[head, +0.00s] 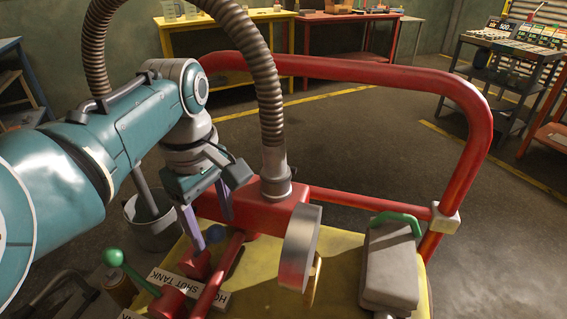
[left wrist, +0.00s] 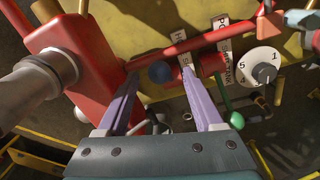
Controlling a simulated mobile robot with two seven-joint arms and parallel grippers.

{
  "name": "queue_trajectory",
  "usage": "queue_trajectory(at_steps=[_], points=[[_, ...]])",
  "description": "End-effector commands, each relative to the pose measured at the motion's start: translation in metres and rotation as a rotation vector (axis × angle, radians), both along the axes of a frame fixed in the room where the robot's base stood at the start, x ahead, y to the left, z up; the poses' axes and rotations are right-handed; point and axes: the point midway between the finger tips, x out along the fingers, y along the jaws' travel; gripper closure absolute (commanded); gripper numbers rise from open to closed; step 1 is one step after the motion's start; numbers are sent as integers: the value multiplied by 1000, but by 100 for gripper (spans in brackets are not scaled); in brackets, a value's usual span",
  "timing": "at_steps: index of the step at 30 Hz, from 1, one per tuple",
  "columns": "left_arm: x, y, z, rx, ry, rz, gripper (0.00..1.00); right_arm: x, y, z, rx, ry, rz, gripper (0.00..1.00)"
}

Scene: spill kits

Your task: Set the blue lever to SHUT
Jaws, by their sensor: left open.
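The blue lever's round knob (head: 216,233) shows low in the head view, above a red valve body (head: 194,266) on a yellow panel. A white label strip (head: 190,286) by it reads SHUT and TANK, with another word partly covered. My left gripper (head: 214,235) is open, with its purple fingers pointing down around the knob. In the left wrist view the blue knob (left wrist: 160,72) sits between the fingertips (left wrist: 158,80), with gaps on both sides. The lever's stem is mostly hidden, so I cannot tell which word it points to. My right gripper is not in view.
A green-knobbed lever (head: 113,258) stands left of the blue one. A red pipe (head: 222,270), a grey wheel (head: 299,247) and a grey box with green handle (head: 390,270) are close by. A numbered dial (left wrist: 262,66) and red frame rail (head: 400,75) surround the panel.

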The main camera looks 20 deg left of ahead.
Motion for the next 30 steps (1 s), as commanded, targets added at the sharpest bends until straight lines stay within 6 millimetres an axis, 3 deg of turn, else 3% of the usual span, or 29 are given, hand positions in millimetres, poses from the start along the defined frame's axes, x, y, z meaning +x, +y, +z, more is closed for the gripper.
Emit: queue_trajectory(at_steps=[4, 13, 30], points=[[1, 0, -14, 0, -1, 0, 31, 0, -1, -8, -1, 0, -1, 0], [1, 0, -15, 0, -1, 0, 31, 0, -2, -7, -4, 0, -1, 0], [1, 0, -15, 0, 0, 0, 96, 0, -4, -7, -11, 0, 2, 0]])
